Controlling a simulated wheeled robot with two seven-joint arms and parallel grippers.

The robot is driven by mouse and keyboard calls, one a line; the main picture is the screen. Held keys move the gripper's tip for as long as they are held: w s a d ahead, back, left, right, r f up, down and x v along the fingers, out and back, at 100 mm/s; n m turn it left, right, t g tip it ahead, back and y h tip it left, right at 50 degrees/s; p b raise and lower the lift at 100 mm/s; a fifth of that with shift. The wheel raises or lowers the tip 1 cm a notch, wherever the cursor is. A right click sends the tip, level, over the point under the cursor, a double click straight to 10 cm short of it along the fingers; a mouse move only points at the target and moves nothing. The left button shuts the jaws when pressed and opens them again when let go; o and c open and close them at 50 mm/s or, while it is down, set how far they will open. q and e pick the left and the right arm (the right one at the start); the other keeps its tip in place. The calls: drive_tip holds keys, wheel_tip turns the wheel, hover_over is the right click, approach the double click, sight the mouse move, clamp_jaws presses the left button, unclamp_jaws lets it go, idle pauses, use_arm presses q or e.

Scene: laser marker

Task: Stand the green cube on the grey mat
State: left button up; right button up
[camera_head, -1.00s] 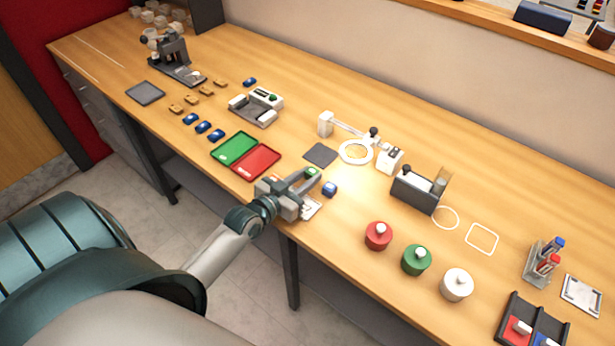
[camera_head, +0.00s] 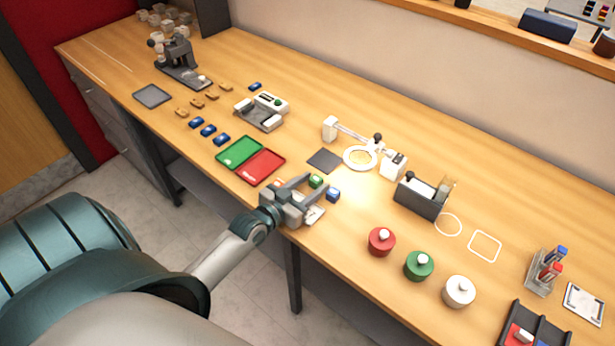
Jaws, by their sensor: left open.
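The small green cube (camera_head: 316,181) sits on the wooden table just beyond the upper fingertip of my left gripper. A dark grey square mat (camera_head: 324,160) lies behind the cube, beside the ring magnifier; the cube appears off it, on the side toward me. My left gripper (camera_head: 314,196) is open and low over the front edge of the table, with nothing visible between its fingers. A blue cube (camera_head: 333,195) stands just right of the fingertips. My right gripper is out of view.
Green (camera_head: 239,151) and red (camera_head: 260,167) trays lie left of the gripper. The ring magnifier (camera_head: 360,157) stands right of the mat. Red (camera_head: 381,242), green (camera_head: 418,265) and white (camera_head: 458,291) weights stand to the right. Another grey square (camera_head: 151,95) lies far left.

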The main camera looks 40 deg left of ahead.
use_arm(q)
drive_tip(key=shift+f+b, duration=0.15)
drive_tip(key=shift+b, duration=0.3)
drive_tip(key=b+v, duration=0.3)
drive_tip(key=v, duration=1.4)
drive_tip(key=shift+s+r+b, duration=0.15)
drive_tip(key=shift+r+b, duration=0.15)
drive_tip(key=shift+b, duration=0.1)
